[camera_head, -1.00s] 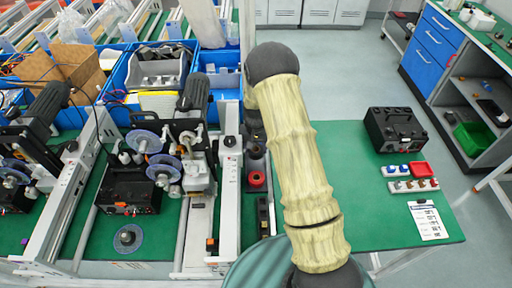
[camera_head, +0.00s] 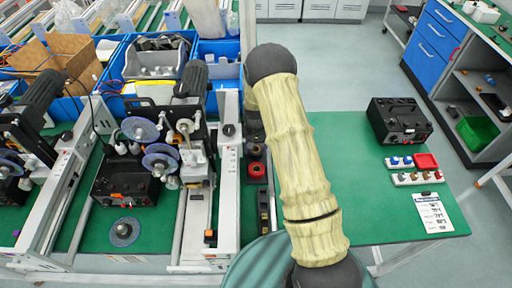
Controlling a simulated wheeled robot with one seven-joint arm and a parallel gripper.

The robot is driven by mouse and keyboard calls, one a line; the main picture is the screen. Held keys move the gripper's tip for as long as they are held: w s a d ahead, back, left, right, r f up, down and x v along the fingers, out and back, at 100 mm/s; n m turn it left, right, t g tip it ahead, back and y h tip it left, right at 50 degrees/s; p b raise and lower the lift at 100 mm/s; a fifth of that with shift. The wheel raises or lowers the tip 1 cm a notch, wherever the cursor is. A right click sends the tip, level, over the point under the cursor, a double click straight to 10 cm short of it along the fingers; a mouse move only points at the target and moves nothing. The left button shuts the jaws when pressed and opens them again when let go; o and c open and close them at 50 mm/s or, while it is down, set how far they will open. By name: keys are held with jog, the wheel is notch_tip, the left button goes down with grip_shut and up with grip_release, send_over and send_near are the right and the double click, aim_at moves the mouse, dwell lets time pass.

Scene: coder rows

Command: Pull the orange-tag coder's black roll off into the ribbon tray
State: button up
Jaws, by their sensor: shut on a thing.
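A coder (camera_head: 190,135) with blue-grey reels stands left of my arm, above a black box (camera_head: 125,182) with small orange marks on its front. I cannot tell which mark is the orange tag. A second coder (camera_head: 28,125) is at the left edge. A blue-grey disc (camera_head: 124,232) lies on the green mat below the box. I cannot identify the ribbon tray for sure; a small red tray (camera_head: 425,161) lies on the right bench. My gripper is not visible; my pale yellow-sleeved arm fills the middle.
Pale rails (camera_head: 228,190) run beside the coders. A red roll (camera_head: 257,170) sits between rail and arm. Blue bins (camera_head: 210,103) stand behind. The right green bench (camera_head: 375,215) holds a black case (camera_head: 398,122), a strip of small parts (camera_head: 417,177) and a printed sheet (camera_head: 433,212).

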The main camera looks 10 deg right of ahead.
jog(key=shift+f, duration=0.35)
dwell(0.3)
jog(key=o, duration=1)
jog(key=shift+r, duration=0.15)
notch_tip(320, 180, up, 17)
jog(key=b, duration=0.3)
